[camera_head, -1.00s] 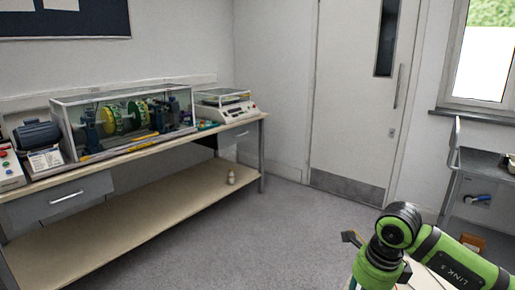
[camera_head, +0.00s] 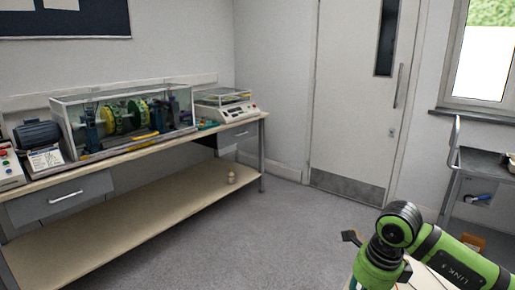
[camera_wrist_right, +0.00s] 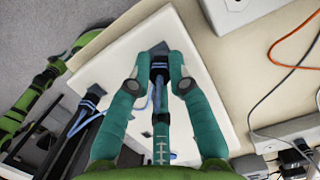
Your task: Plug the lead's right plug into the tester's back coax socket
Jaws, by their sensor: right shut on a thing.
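In the right wrist view my right gripper (camera_wrist_right: 159,62) has two teal fingers closed around a dark plug with a blue band (camera_wrist_right: 159,75). A thin blue lead runs beside it. Beyond the plug's tip is a dark square patch on a white box (camera_wrist_right: 112,65), perhaps the tester; I cannot tell whether plug and patch touch or whether this is the back coax socket. A second dark part with blue stripes (camera_wrist_right: 93,98) shows at the left. In the head view the right gripper is hidden. My left gripper is not seen.
In the right wrist view, a beige tabletop (camera_wrist_right: 262,52) holds a grey-white box (camera_wrist_right: 228,10), an orange cable (camera_wrist_right: 288,62) and a power strip (camera_wrist_right: 283,135) with black adapters. In the head view, a bench (camera_head: 150,145) carries a glass-covered rig (camera_head: 125,120); the floor between is clear.

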